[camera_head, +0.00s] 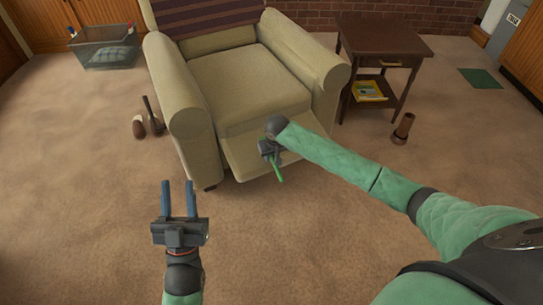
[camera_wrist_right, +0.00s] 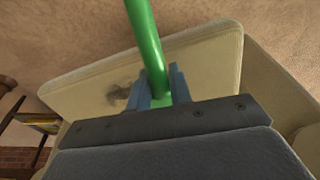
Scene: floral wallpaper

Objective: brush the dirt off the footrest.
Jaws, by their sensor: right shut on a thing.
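The footrest (camera_head: 247,160) extends from the front of a beige armchair (camera_head: 245,85). In the right wrist view the footrest (camera_wrist_right: 205,62) carries a dark dirt smudge (camera_wrist_right: 120,95) just left of my gripper. My right gripper (camera_head: 272,156) is over the footrest, and in the wrist view (camera_wrist_right: 160,88) its blue fingers are shut on a green handle (camera_wrist_right: 146,35). The green handle (camera_head: 279,174) sticks out toward the front edge in the head view. The brush end is hidden. My left gripper (camera_head: 180,186) is open and empty above the carpet, left of the footrest.
A dark side table (camera_head: 385,45) with a yellow item (camera_head: 368,90) stands right of the armchair. A brown cylindrical object (camera_head: 403,127) stands near it. Brown objects (camera_head: 154,118) stand left of the armchair. A grey basket (camera_head: 105,47) sits at the back left. The front carpet is clear.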

